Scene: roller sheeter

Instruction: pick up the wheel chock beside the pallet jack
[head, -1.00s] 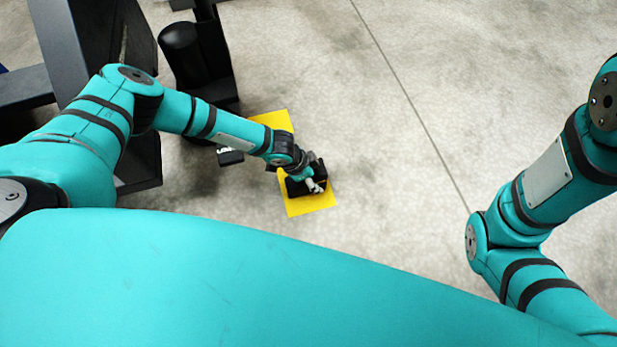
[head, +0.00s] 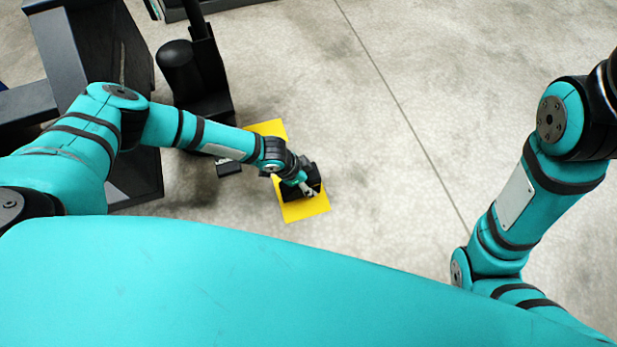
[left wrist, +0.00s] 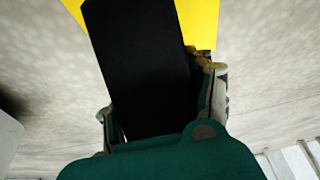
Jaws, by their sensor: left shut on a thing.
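The wheel chock (head: 314,184) is a black block over a yellow floor patch (head: 308,211) in the head view. My left gripper (head: 306,188) is shut on it. In the left wrist view the chock (left wrist: 142,60) fills the middle as a dark slab between the two fingers (left wrist: 160,105), with yellow behind it. I cannot tell whether the chock touches the floor. The arm hides part of the patch. My right arm shows at the right of the head view, but its gripper is out of view.
The black pallet jack (head: 205,75) stands at the upper left, beside the yellow patch. A dark frame (head: 95,50) stands at the far left. The concrete floor (head: 400,130) to the right of the patch is clear.

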